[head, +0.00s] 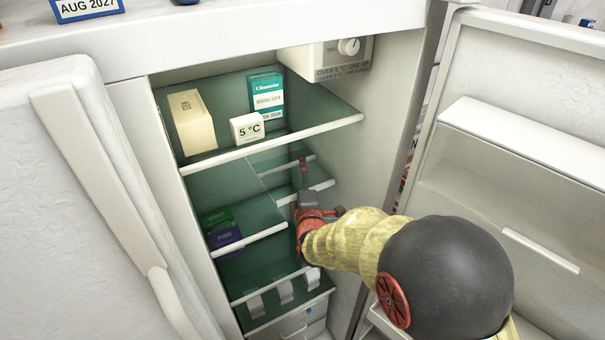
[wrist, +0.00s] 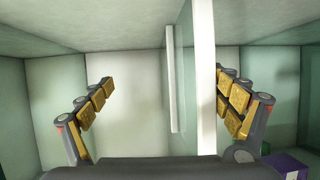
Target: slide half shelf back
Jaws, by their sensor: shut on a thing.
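The half shelf (head: 320,187) is green glass with white front and rear trims, on the right side of the fridge below the full-width top shelf. In the wrist view its front trim (wrist: 205,70) runs upright between the fingers, closer to the right one, with the rear trim (wrist: 172,80) farther in. My gripper (head: 312,188) is at the shelf's front edge in the head view. The wrist view shows my gripper (wrist: 165,80) with its yellow-padded fingers on either side of the trim. The exact contact is hard to see.
The top shelf (head: 275,145) holds a cream box (head: 191,122), a teal box (head: 266,93) and a "5 °C" block (head: 247,128). Green (head: 217,217) and purple (head: 224,237) boxes stand lower left. The fridge door (head: 520,150) stands open at right; a white door (head: 80,200) is at left.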

